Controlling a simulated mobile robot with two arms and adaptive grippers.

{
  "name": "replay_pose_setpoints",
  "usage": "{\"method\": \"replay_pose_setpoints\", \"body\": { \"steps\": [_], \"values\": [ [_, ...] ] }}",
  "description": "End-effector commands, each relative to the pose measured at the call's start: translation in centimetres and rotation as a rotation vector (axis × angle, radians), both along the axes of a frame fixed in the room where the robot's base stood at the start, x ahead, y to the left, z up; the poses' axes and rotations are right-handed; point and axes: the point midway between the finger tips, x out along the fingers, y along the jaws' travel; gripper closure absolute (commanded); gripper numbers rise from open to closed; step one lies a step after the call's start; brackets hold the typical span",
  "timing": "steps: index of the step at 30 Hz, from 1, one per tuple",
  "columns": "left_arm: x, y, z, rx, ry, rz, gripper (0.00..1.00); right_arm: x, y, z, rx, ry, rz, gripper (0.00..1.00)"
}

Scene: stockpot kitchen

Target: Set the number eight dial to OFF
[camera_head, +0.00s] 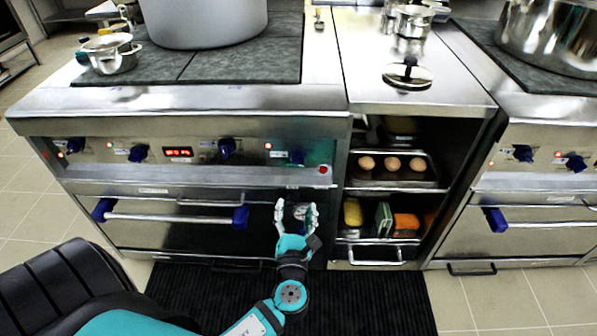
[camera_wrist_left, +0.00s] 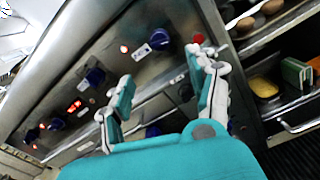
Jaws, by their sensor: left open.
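Several blue dials line the steel front panel of the left stove: one at the far left (camera_head: 75,145), one beside it (camera_head: 138,153), one right of the red display (camera_head: 227,147) and one at the right end (camera_head: 297,157). Their labels are too small to read, so I cannot tell which is number eight. My left gripper (camera_head: 296,210) is open and empty, below and in front of the right-end dial, apart from it. In the left wrist view, that dial (camera_wrist_left: 159,38) shows beyond the open fingers (camera_wrist_left: 160,70). My right gripper is not in view.
A red button (camera_head: 323,170) sits right of the right-end dial. The oven handle (camera_head: 170,217) runs below the panel. An open shelf with eggs (camera_head: 392,164) and food trays stands to the right. Another stove with blue dials (camera_head: 523,153) is at the far right.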

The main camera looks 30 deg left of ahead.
Motion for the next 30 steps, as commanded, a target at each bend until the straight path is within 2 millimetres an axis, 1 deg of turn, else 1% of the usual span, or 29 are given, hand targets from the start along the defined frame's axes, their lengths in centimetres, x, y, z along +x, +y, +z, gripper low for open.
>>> {"method": "replay_pose_setpoints", "body": {
  "steps": [1,5,14,18,21,25,30],
  "values": [
    [0.4,0.3,0.3,0.011,-0.003,0.003,0.41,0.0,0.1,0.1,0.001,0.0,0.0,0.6],
    [2.1,1.4,0.4,0.01,-0.005,0.004,0.41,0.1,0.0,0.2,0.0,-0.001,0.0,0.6],
    [7.8,4.8,0.3,0.006,-0.004,0.002,0.41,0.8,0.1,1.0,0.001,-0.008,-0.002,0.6],
    [10.3,6.4,0.2,0.006,-0.002,0.002,0.41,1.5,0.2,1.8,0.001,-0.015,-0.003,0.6],
    [11.9,7.3,0.2,0.005,-0.003,0.001,0.41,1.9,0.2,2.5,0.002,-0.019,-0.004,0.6],
    [13.4,8.2,0.2,0.004,-0.001,0.001,0.41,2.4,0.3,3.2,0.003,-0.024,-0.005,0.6],
    [14.4,8.8,0.2,0.004,-0.001,0.0,0.41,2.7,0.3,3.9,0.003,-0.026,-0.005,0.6]
  ]
}}
